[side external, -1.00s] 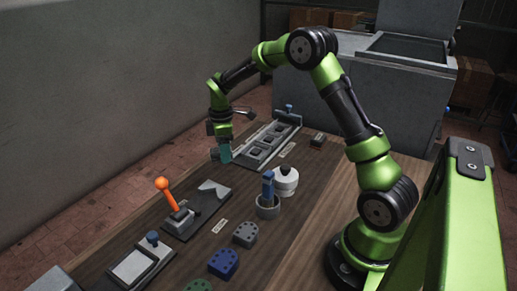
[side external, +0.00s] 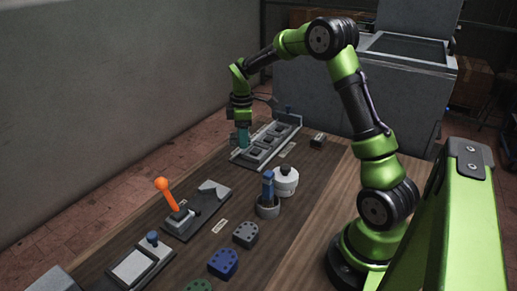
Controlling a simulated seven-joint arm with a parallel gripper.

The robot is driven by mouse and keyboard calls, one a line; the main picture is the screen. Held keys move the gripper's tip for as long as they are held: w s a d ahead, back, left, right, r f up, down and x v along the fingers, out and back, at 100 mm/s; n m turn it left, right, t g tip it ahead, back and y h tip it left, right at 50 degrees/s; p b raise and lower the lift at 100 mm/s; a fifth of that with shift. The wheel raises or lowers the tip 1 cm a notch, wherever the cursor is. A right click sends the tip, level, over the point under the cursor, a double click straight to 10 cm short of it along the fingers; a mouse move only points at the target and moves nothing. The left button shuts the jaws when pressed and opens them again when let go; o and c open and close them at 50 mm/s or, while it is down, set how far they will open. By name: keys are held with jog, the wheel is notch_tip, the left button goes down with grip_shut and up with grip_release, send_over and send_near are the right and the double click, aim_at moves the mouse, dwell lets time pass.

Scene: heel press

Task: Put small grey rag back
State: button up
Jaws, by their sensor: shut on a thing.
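My gripper (side external: 243,139), with teal fingers, points down over the near left end of a long grey tray fixture (side external: 262,158). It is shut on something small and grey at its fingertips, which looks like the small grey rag. The rag is mostly hidden by the fingers and hard to tell from the grey tray. I cannot tell whether it touches the tray. The tray has a row of square dark recesses and a rail along its far side.
A lever fixture with an orange knob (side external: 161,184) stands left of centre. A white round container (side external: 285,180) and a grey cup (side external: 268,207) holding a blue-handled tool stand mid-table. A grey block (side external: 246,234) and blue block (side external: 223,263) lie nearer. Bare wood shows at right.

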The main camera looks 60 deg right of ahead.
jog(key=s+d+r+m, duration=0.1)
jog(key=s+d+m, duration=0.2)
jog(key=s+d, duration=0.35)
jog(key=m, duration=0.4)
send_over(300, 173)
jog(key=f, duration=0.1)
notch_tip(300, 173, down, 6)
jog(key=shift+a+r, duration=0.1)
jog(key=shift+f, duration=2.1)
jog(key=shift+f, duration=0.15)
jog(key=o, duration=1)
